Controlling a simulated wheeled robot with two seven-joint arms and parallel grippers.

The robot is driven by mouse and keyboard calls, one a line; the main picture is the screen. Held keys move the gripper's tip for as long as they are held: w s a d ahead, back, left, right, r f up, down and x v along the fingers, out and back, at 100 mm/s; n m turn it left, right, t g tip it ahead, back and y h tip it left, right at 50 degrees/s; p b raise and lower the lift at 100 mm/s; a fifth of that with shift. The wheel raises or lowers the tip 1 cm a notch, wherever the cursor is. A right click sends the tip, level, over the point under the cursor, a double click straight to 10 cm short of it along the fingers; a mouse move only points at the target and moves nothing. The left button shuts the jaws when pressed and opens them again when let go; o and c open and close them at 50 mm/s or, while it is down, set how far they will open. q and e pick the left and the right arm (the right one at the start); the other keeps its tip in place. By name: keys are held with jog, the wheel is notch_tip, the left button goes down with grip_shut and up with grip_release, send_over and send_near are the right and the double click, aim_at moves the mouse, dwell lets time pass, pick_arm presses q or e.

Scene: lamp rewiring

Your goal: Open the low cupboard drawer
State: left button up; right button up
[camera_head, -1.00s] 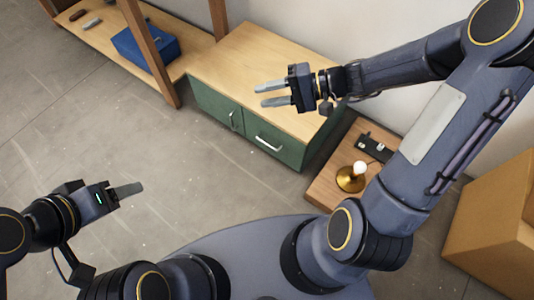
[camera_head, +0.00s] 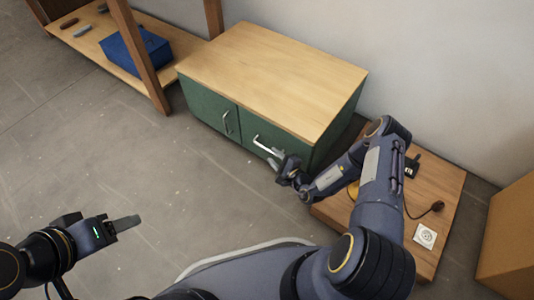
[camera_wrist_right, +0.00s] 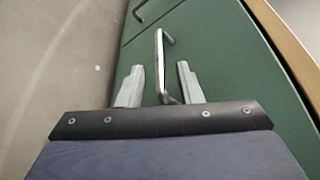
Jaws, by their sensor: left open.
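The low cupboard (camera_head: 270,75) has a pale wooden top and a green front with two handles. The drawer front (camera_head: 250,128) on the right bears a metal bar handle (camera_head: 268,147). My right gripper (camera_head: 276,158) is at this handle. In the right wrist view the handle (camera_wrist_right: 160,60) runs between the two open fingers (camera_wrist_right: 155,88), with a gap to each side. The drawer looks shut. My left gripper (camera_head: 125,223) is low at the left, over the floor, far from the cupboard; its fingers overlap in the picture.
The other handle (camera_head: 227,122) is on the left front panel. A wooden shelf (camera_head: 85,35) with a blue box (camera_head: 135,50) stands left of the cupboard. A low wooden board (camera_head: 440,190) with a socket (camera_head: 425,236) lies to the right, beside a cardboard box (camera_head: 510,240). The floor before the cupboard is clear.

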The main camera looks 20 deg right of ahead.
aim_at(267, 150)
jog(key=b+x, duration=0.1)
jog(key=x, duration=0.3)
jog(key=shift+f+b, duration=0.2)
jog(key=shift+b, duration=0.15)
jog(key=shift+w+a, duration=0.2)
jog(key=shift+w, duration=0.35)
grip_shut()
